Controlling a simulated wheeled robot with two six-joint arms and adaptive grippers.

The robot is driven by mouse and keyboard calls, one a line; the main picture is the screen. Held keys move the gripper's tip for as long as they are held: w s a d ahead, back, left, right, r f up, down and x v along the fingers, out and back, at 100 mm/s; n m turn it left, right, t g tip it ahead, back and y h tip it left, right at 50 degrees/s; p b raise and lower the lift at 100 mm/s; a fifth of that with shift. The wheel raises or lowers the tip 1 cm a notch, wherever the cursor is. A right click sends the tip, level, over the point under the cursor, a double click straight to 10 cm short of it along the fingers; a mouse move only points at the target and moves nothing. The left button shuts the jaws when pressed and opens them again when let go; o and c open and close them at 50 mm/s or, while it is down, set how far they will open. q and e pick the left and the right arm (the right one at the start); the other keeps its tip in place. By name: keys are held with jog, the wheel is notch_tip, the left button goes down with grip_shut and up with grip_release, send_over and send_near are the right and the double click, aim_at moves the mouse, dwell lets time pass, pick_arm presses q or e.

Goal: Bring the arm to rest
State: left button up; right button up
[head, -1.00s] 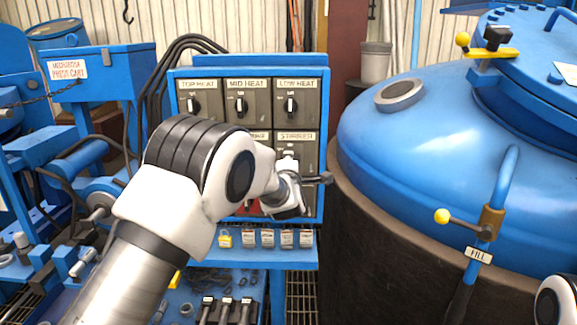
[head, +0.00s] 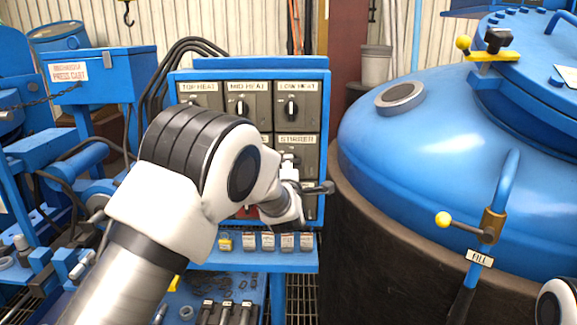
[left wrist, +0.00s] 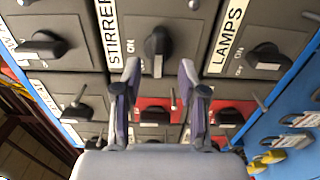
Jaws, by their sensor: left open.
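My left arm comes in from the left in the head view and reaches across the lower part of the blue switch panel (head: 325,100). My left gripper (left wrist: 158,88) is open in the left wrist view, with nothing between its fingers. Its fingertips point at the black STIRRER knob (left wrist: 157,48), which shows just beyond the gap between them. I cannot tell whether they touch it. In the head view the arm and gripper hide part of the STIRRER switch and the lower switches. My right gripper is not in view.
A LAMPS knob (left wrist: 267,53) is beside STIRRER.

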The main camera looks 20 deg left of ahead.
pick_arm(q)
jog(key=v, duration=0.4)
jog(key=shift+s+d, duration=0.1)
jog(key=shift+s, duration=0.15)
